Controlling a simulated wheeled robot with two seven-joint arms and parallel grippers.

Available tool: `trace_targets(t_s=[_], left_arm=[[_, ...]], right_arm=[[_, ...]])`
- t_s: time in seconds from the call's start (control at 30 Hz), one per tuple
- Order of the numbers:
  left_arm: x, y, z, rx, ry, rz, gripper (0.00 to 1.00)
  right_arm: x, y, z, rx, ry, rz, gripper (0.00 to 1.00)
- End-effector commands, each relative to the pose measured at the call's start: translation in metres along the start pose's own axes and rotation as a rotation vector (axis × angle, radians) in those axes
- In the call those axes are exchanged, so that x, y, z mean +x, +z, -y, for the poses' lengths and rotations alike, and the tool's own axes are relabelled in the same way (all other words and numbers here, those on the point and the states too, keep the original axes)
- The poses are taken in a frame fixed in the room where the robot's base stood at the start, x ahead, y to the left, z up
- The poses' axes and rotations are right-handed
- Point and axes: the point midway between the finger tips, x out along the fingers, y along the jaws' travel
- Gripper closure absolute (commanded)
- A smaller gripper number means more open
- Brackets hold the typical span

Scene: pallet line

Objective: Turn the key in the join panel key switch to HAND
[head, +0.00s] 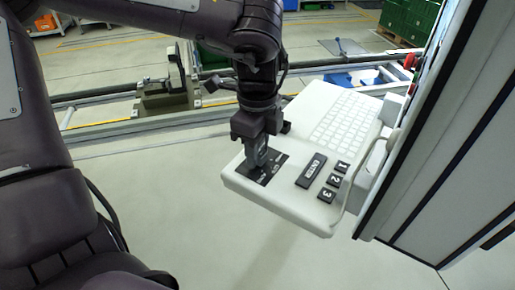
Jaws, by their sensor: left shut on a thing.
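The join panel (280,196) is a white, tilted desk-like unit with a keyboard grid, an ENTER key and keys 1, 2 and 3. A black label plate (268,178) at its left end marks the key switch area. My left gripper (257,160) points down onto this plate and is shut on the key, which its fingers mostly hide. The switch position and most of the plate's lettering cannot be read. My right gripper is not in view.
A grey cabinet (450,130) stands close on the right, with a cable running beside the panel. A conveyor rail (120,127) crosses behind. Green crates (405,20) are stacked at the back right. The floor in front is clear.

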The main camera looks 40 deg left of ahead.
Motion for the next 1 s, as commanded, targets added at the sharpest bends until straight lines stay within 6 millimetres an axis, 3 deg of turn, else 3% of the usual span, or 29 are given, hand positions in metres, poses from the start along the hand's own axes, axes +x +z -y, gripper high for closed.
trace_targets(t_s=[1.0], left_arm=[[0.002,-0.001,-0.002,-0.532,-0.002,0.0,0.89]], right_arm=[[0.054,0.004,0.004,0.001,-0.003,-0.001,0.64]])
